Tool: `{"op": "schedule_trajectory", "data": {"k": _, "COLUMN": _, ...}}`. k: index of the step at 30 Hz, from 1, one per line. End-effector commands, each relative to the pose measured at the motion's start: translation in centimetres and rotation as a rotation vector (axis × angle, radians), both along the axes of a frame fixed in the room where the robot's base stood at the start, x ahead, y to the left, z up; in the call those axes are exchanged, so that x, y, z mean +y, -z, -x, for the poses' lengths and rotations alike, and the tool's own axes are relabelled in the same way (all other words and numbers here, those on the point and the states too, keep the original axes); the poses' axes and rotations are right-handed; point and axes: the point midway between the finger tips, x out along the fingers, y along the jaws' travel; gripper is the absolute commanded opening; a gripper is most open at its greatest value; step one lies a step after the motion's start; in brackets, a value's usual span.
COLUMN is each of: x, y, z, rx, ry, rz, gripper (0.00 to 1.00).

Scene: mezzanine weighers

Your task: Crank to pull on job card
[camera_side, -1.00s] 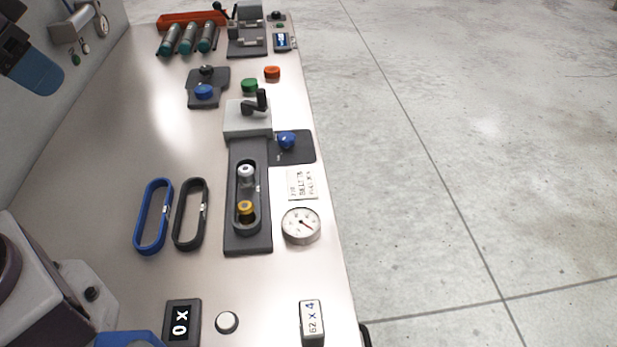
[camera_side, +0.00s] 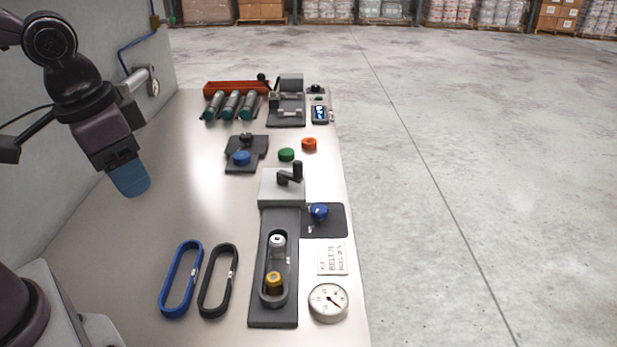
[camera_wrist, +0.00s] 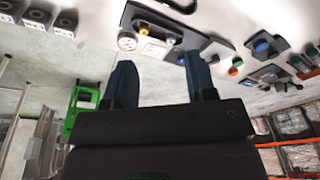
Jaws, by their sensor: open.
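The job card (camera_side: 332,259) is a small white card on the bench's right side, above a round gauge (camera_side: 328,301). Its lettering is hard to read, though one word looks like "BELT". A black crank (camera_side: 290,174) stands on a pale block at the top of a dark plate (camera_side: 272,316). On the plate, a silver pulley (camera_side: 277,242) and a yellow pulley (camera_side: 273,281) stand inside a dark loop-shaped outline. A blue belt (camera_side: 170,288) and a black belt (camera_side: 204,290) lie left of the plate. My gripper (camera_wrist: 160,80) is open and empty, its blue fingers raised left of these things.
A blue knob (camera_side: 319,211) sits on a dark pad right of the crank. Green (camera_side: 286,155) and orange (camera_side: 309,144) buttons and a blue-knobbed fixture (camera_side: 241,158) lie behind. Several cylinders (camera_side: 231,105) and a red tray (camera_side: 235,87) are at the back. The bench's left-middle is clear.

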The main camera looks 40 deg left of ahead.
Motion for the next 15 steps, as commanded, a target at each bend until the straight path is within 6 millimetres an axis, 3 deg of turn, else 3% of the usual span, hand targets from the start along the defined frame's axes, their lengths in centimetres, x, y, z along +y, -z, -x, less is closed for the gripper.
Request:
{"op": "schedule_trajectory", "data": {"k": 5, "x": 1.6, "y": 4.6, "z": -2.5, "rx": 0.216, "ry": 0.121, "rz": -0.191, "gripper": 0.51}}
{"op": "schedule_trajectory", "data": {"k": 15, "x": 7.2, "y": 12.2, "z": -8.0, "rx": 0.521, "ry": 0.445, "rz": -0.729, "gripper": 0.51}}
